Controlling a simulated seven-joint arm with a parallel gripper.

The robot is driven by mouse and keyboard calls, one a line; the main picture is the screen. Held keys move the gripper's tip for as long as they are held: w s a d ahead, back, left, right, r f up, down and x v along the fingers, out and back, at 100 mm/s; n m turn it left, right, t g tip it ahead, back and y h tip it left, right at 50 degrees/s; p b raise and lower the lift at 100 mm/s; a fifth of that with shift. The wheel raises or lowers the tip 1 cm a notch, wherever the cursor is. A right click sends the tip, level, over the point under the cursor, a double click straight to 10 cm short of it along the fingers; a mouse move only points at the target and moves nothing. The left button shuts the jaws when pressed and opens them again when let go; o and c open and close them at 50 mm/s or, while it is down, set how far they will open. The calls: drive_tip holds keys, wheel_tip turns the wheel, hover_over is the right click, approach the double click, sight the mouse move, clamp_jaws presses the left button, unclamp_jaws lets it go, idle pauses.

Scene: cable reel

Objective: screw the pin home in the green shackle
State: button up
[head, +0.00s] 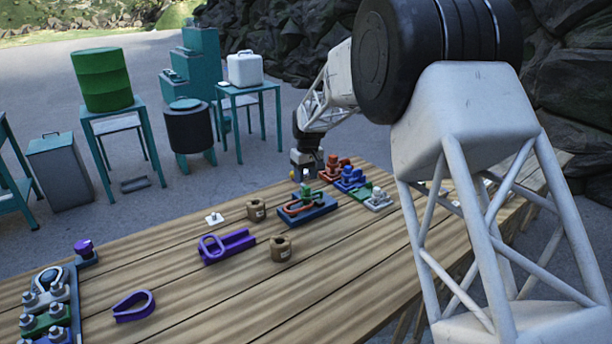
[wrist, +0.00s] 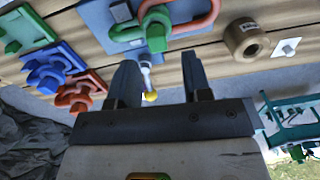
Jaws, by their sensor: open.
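The green shackle (wrist: 157,24) stands on a blue-grey base plate (wrist: 110,36), linked with a red-orange ring (wrist: 205,10). In the head view the green shackle (head: 307,193) is small and partly behind other parts. A silver pin with a yellow end (wrist: 149,92) sticks out of the shackle's near side towards my gripper. My gripper (wrist: 159,64) is open, with one finger on each side of the pin and a gap visible to each. In the head view my gripper (head: 306,174) is at the shackle's far side. The pin's seating inside the shackle is hidden.
Red (wrist: 80,94), blue (wrist: 54,66) and green (wrist: 22,30) fittings stand close beside the plate. A brown ring (wrist: 246,40) and a white tag (wrist: 286,47) lie on the other side. Purple parts (head: 228,245) lie nearer on the wooden table (head: 190,305).

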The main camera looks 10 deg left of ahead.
sight(306, 187)
drive_tip(key=shift+f, duration=0.2)
drive_tip(key=shift+f, duration=2.25)
clamp_jaws()
drive_tip(key=shift+m, duration=0.5)
